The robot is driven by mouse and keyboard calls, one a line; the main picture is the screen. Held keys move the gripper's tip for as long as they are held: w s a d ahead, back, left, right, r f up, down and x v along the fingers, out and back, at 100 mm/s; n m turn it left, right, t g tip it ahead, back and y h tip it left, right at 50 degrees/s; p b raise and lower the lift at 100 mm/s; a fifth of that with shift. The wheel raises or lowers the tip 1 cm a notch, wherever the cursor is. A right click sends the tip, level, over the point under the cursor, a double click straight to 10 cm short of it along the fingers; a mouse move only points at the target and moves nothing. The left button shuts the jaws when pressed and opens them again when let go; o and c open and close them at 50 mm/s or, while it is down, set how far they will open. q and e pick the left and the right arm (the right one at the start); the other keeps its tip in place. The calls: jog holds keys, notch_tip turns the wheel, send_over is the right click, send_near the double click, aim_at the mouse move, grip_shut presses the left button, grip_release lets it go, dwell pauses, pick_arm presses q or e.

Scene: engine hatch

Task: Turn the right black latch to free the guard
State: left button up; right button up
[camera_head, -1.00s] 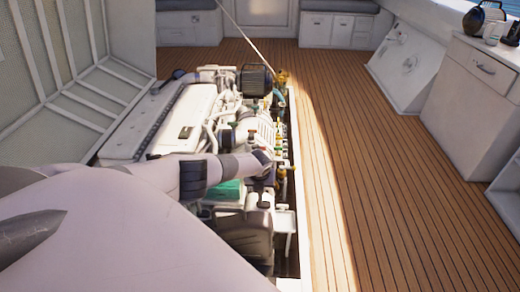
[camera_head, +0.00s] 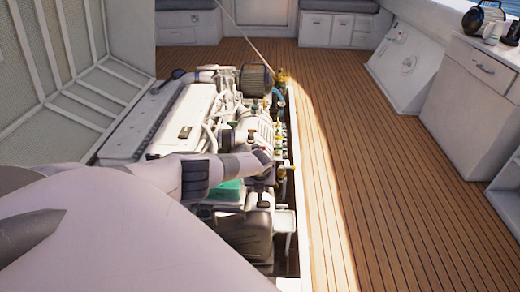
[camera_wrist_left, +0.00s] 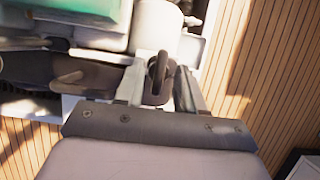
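A black latch (camera_wrist_left: 158,70) with a looped handle shows in the left wrist view, upright in the picture, on a pale mount. My left gripper (camera_wrist_left: 158,88) has its two grey fingers apart, one on each side of the latch. A small gap seems to show beside the handle, so I see no firm grip. In the head view my left arm reaches from the left over the engine (camera_head: 195,110). My left gripper's fingers and the latch cannot be made out there. The guard cannot be clearly told from other engine parts. My right gripper is not in view.
The engine sits in an open floor hatch. A raised hatch cover (camera_head: 60,75) stands at the left. Wooden deck (camera_head: 380,200) lies clear to the right of the hatch edge. White cabinets (camera_head: 470,95) stand along the right side.

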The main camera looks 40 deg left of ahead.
pick_arm(q)
jog(key=shift+s+d+r+p, duration=0.1)
jog(key=shift+s+r+p, duration=0.1)
jog(key=shift+r+p, duration=0.5)
jog(key=p+v, duration=0.3)
jog(key=p, duration=0.1)
jog(key=shift+s+r, duration=0.1)
jog(key=shift+r, duration=0.25)
jog(key=shift+p+v, duration=0.9)
jog(key=shift+v, duration=0.1)
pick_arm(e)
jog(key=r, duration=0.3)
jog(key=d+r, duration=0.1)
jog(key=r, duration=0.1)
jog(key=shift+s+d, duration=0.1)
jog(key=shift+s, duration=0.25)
pick_arm(q)
jog(key=shift+d, duration=0.1)
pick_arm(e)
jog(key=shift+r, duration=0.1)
